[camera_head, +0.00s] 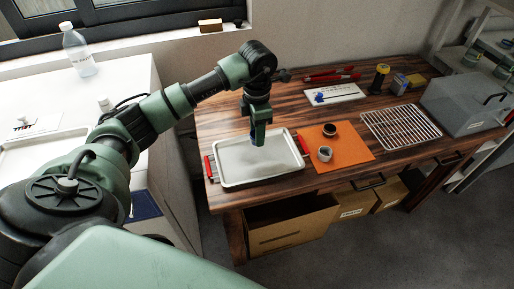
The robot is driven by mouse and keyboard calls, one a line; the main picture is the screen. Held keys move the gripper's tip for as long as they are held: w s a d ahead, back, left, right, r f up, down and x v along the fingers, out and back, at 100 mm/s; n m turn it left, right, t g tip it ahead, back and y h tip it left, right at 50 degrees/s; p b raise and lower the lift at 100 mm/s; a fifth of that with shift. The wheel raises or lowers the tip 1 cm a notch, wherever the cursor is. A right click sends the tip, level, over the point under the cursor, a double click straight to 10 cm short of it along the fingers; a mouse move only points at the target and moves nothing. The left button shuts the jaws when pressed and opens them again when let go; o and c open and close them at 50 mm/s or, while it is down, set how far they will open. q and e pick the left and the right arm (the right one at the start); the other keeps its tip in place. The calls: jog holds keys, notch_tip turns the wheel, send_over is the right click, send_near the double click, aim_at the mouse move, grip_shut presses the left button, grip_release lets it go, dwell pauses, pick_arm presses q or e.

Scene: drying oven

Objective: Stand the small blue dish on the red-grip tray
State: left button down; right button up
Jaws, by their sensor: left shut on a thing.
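The red-grip tray (232,179) is a pale shallow metal tray with a red grip at its left and right ends. It lies on the left part of the wooden bench. My left gripper (258,138) points down over the tray's upper right part. It is shut on the small blue dish (257,142), of which only a bit of blue shows between the fingers. The dish is mostly hidden, and I cannot tell whether it touches the tray. My right gripper is out of view.
Right of the tray, an orange mat (350,154) bears a dark dish (330,131) and a grey-blue dish (325,154). A wire rack (400,128) and a grey box (462,104) lie farther right. A white board (335,94) and red-handled tools (330,75) are behind.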

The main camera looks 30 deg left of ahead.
aim_at(257, 158)
pick_arm(q)
notch_tip(257, 158, down, 4)
jog(key=shift+r, duration=0.2)
notch_tip(257, 158, down, 4)
jog(key=shift+r+p, duration=0.1)
jog(key=shift+p, duration=0.2)
jog(key=shift+f, duration=0.3)
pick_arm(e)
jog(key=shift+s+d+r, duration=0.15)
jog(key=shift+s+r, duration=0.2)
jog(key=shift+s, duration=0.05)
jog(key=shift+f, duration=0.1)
pick_arm(q)
jog(key=shift+f, duration=0.2)
jog(key=c, duration=0.9)
grip_release()
jog(key=shift+r, duration=0.1)
jog(key=shift+r, duration=0.1)
